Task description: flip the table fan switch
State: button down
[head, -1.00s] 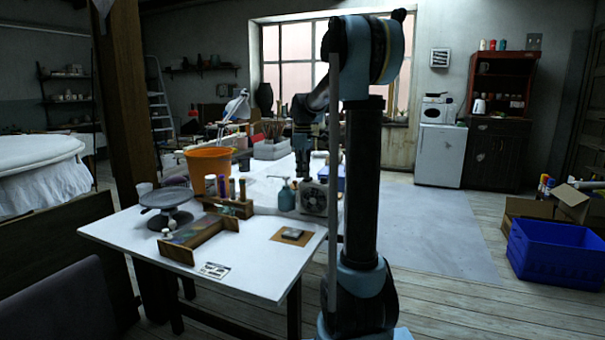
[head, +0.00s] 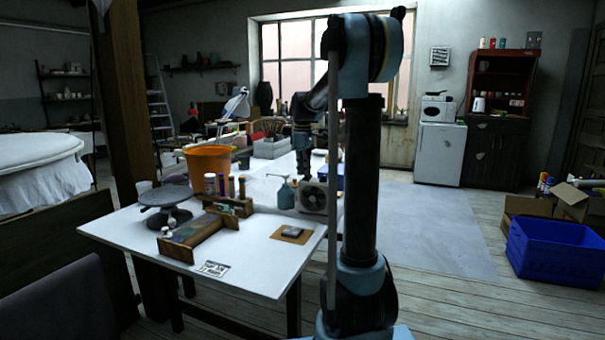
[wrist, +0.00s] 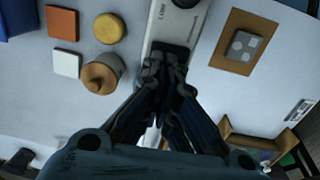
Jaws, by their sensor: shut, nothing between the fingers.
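The table fan (head: 313,197) is a small pale box with a round grille, near the right edge of the white table. In the wrist view its pale top (wrist: 186,24) carries small lettering, including "LOW", and a dark round spot at the picture's top edge. My gripper (wrist: 170,62) is shut and empty, with its tips over the lower end of the fan's top. A dark patch lies at the tips; I cannot tell whether they touch it. The switch is not clearly seen. In the head view my gripper (head: 304,168) is just above the fan.
A teal pump bottle (head: 286,196) stands left of the fan. A brown board (wrist: 228,61) with a grey block lies nearby. A lidded wooden pot (wrist: 101,74) and tiles lie on the other side. An orange bucket (head: 209,164) and wooden rack (head: 196,235) stand further left.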

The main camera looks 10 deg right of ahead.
dwell(0.3)
notch_tip(320, 180, up, 14)
jog(key=s+a, duration=0.1)
jog(key=shift+s, duration=0.25)
jog(key=shift+s+f, duration=0.1)
jog(key=shift+f, duration=0.05)
dwell(0.3)
